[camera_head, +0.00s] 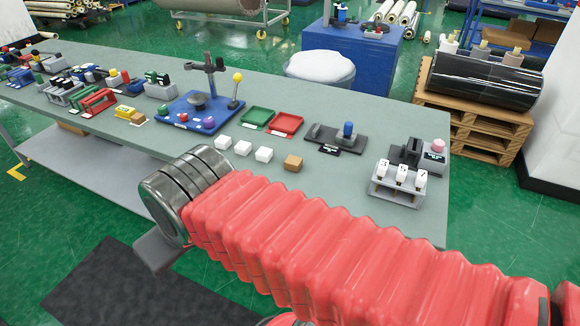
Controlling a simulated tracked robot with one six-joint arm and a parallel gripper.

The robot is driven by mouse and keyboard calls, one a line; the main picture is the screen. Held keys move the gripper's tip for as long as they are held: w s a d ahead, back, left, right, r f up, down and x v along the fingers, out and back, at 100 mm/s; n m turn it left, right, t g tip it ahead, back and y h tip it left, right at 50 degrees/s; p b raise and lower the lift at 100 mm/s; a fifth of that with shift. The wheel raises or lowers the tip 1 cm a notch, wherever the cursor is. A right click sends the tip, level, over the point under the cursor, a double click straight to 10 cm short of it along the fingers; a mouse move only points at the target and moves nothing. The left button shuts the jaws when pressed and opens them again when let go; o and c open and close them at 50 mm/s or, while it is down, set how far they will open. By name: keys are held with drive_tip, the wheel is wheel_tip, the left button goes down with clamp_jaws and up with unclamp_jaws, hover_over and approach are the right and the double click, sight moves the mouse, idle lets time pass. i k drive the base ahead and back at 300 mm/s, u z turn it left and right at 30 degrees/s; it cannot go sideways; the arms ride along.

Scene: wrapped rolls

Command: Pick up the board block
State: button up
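A small tan block (293,162), which looks like the board block, sits on the grey-green table top at the right end of a row of small blocks. White blocks (243,147) stand to its left, with a gap between it and the nearest one. My red-sleeved arm crosses the foreground, and its metal wrist is in front of the table's near edge. A grey part of my gripper (156,250) shows below the wrist, left of and nearer than the tan block. Its fingers cannot be made out, and nothing held is visible.
Green (257,118) and red (286,123) trays lie behind the blocks. A blue fixture board (190,122) with a post and a yellow-knobbed lever stands left. A dark plate with a blue knob (348,130) and a grey rack of white tags (398,184) stand right.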

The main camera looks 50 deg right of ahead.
sight(292, 163)
drive_tip(key=z, duration=0.05)
drive_tip(key=i, duration=1)
drive_tip(key=u, duration=0.05)
